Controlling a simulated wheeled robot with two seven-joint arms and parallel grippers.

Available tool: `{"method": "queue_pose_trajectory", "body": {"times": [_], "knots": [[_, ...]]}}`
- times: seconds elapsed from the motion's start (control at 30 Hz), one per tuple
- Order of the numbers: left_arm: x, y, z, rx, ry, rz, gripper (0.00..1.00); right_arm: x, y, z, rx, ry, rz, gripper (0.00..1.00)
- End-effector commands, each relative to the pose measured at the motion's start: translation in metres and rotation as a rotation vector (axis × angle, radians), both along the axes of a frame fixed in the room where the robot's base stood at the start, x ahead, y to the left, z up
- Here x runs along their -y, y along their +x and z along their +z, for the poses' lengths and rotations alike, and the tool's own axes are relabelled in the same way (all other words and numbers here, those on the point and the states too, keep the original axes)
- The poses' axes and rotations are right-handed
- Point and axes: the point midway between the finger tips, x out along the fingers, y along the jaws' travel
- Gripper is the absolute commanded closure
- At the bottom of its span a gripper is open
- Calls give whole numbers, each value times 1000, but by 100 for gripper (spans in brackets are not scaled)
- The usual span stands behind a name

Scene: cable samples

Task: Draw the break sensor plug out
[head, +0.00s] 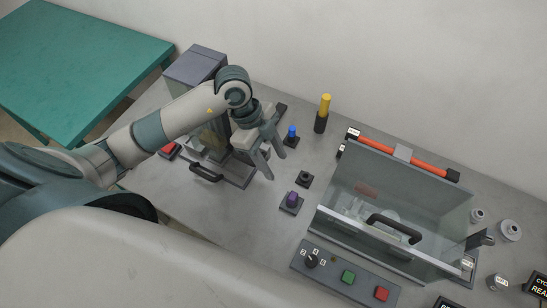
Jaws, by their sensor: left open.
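No readable label marks the break sensor plug. A blue plug (292,132) stands upright in a black base, right of my left gripper. A purple plug (292,199) sits in a dark square base nearer the front. Between them is a black socket (304,178) with no coloured plug in it. My left gripper (276,167) is open, its fingers pointing down and right, with nothing seen between them. It appears to be above the bench, left of the sockets; its exact height cannot be told. My right gripper is not in view.
A clear-walled box (345,238) with a black handle and an orange-red bar (403,154) stand at right. A yellow-topped black cylinder (324,112) stands behind. A control panel (328,275) lies in front. A grey machine (195,65) is under my left arm.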

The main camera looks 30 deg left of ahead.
Motion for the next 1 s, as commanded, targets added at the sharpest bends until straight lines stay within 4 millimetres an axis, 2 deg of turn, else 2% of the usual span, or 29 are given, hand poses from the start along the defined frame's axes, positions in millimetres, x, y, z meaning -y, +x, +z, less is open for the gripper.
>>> {"method": "queue_pose_trajectory", "body": {"times": [0.17,0.37,1.0], "knots": [[2,0,-4,-1,-2,0,53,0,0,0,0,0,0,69],[8,-1,-18,-3,-3,-1,53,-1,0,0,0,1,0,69],[47,-3,-112,-2,-3,-2,53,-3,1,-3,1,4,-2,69]]}}
